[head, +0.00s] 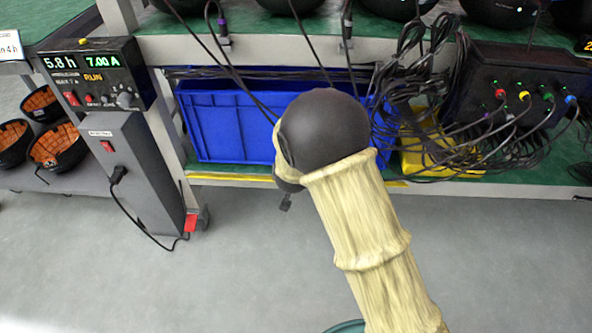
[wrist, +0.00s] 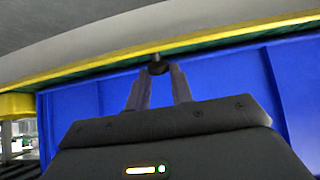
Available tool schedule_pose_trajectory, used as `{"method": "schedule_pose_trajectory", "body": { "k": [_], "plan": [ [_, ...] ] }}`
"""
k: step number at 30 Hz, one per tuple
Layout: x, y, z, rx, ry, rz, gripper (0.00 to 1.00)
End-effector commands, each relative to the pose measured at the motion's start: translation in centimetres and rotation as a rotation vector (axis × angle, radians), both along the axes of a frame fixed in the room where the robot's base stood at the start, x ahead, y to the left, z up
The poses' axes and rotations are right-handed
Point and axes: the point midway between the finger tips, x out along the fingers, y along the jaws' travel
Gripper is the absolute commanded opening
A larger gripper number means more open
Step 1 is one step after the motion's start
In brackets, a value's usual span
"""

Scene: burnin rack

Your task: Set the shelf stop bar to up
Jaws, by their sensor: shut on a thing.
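The shelf stop bar is a yellow bar (head: 230,178) along the front edge of the lower shelf, low in front of a blue bin. In the wrist view the yellow bar (wrist: 230,35) runs across the top, slightly tilted. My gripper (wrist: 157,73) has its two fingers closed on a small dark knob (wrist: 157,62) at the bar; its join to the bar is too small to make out. In the head view my dark wrist hides most of the gripper and the middle of the bar.
The blue bin (head: 215,125) stands on the lower shelf close behind the bar. Black cables hang in front of it and bundle at right, by a yellow bin (head: 415,160). A control post (head: 140,165) stands at left. The grey floor (head: 240,270) in front is clear.

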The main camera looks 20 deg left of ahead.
Motion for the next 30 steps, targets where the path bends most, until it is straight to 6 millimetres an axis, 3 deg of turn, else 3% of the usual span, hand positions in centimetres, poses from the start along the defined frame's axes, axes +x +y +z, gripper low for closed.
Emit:
{"method": "schedule_pose_trajectory", "body": {
  "k": [10, 11, 14, 23, 30],
  "plan": [
    [-0.1, -0.1, -0.1, -0.002, 0.004, -0.001, 0.00],
    [-0.1, -0.1, -0.1, -0.002, 0.004, -0.001, 0.24],
    [-0.1, -0.1, -0.1, -0.002, 0.003, -0.001, 0.43],
    [-0.1, -0.1, 0.1, -0.001, 0.002, -0.001, 0.43],
    [-1.6, -0.4, 2.0, 0.000, 0.002, 0.000, 0.43]
  ]
}}
